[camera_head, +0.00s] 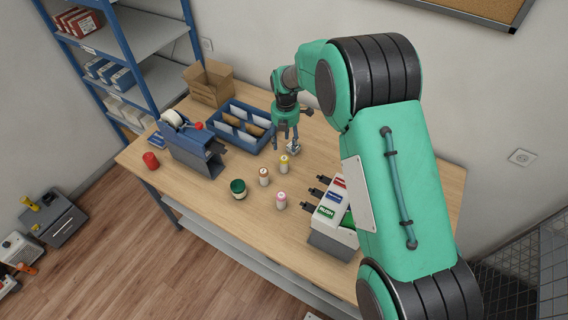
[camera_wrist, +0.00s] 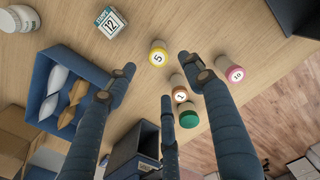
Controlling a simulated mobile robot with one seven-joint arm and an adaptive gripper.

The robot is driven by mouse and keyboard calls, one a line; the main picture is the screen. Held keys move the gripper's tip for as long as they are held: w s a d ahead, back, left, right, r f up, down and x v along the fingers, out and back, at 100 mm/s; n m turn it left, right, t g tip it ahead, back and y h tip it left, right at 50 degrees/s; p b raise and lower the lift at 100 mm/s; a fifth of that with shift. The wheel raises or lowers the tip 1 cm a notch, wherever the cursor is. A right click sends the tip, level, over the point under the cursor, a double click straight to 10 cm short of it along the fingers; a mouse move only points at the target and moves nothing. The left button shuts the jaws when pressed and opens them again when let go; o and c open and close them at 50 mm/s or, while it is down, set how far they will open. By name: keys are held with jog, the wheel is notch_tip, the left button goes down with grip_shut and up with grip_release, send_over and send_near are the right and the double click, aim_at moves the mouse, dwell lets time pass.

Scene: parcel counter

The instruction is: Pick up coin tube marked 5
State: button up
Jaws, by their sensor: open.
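The coin tube marked 5 (camera_wrist: 158,55) has a yellow top with the number facing me in the wrist view. In the head view the yellow-topped tube (camera_head: 284,163) stands upright on the counter. My gripper (camera_head: 289,137) is above the counter, a little behind the tube. In the wrist view its fingers (camera_wrist: 157,75) are spread and empty, and the tube shows near the gap between the upper two fingertips, not touched. An orange-topped tube (camera_wrist: 180,95) and a pink-topped tube marked 10 (camera_wrist: 235,74) stand nearby; the orange one is partly hidden by a finger.
A green-topped jar (camera_head: 238,187) stands in front. A blue divided tray (camera_head: 225,137) and tape dispenser (camera_head: 190,147) are left; a stamp rack (camera_head: 333,220) is right. The front counter is partly clear.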

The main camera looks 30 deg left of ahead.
aim_at(284, 163)
jog(key=shift+s+a+f, duration=0.1)
jog(key=shift+a+f, duration=0.1)
jog(key=shift+f, duration=0.05)
jog(key=shift+f, duration=0.1)
jog(key=shift+f+p, duration=0.4)
jog(key=shift+f, duration=3.85)
jog(key=shift+f+p, duration=0.55)
jog(key=shift+f, duration=2)
grip_shut()
